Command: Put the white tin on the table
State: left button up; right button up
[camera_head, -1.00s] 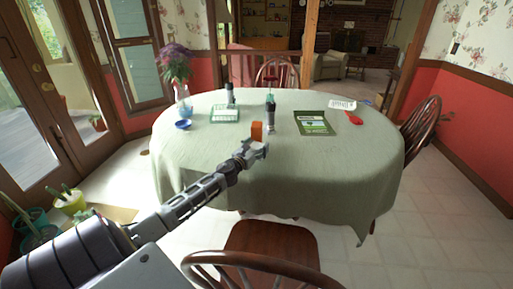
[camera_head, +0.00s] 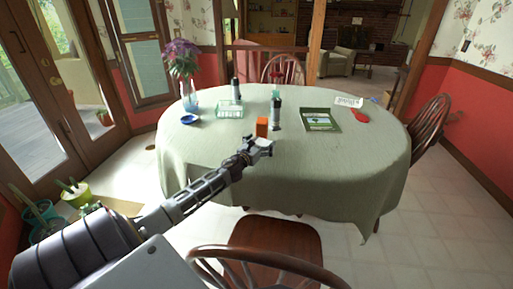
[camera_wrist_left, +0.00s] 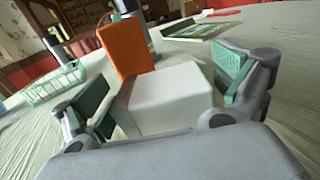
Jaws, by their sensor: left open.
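The white tin (camera_wrist_left: 172,96), a pale box with a flat top, shows in the left wrist view between the two fingers of my left gripper (camera_wrist_left: 165,100). The fingers stand apart on either side of it, with green pads. The tin appears to rest on the cloth-covered table (camera_head: 195,150); its lower front is hidden by the gripper body. In the head view my left gripper (camera_head: 260,147) is at the near part of the tabletop, and the tin is hard to make out there. My right gripper is not in view.
An orange box (camera_wrist_left: 126,47) stands just behind the tin. A green basket (camera_wrist_left: 55,84), a dark bottle (camera_head: 276,112), a green book (camera_head: 320,120), a red item (camera_head: 360,115) and a flower vase (camera_head: 189,98) are farther off. A wooden chair (camera_head: 275,245) stands in front.

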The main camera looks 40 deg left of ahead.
aim_at(258, 145)
pick_arm(q)
jog(key=shift+r, duration=0.1)
jog(key=shift+s+d, duration=0.15)
jog(key=shift+s, duration=0.65)
jog(key=shift+s+d, duration=0.15)
jog(key=shift+s, duration=0.7)
jog(key=shift+s+d+p, duration=0.15)
jog(key=shift+s+p, duration=0.15)
jog(key=shift+s, duration=0.85)
jog(key=shift+s+d, duration=0.1)
jog(key=shift+s, duration=0.45)
jog(key=shift+s+d, duration=0.15)
jog(key=shift+s, duration=0.75)
jog(key=shift+s+d, duration=0.15)
jog(key=shift+s, duration=0.75)
jog(key=shift+s+d, duration=0.1)
jog(key=shift+s, duration=0.65)
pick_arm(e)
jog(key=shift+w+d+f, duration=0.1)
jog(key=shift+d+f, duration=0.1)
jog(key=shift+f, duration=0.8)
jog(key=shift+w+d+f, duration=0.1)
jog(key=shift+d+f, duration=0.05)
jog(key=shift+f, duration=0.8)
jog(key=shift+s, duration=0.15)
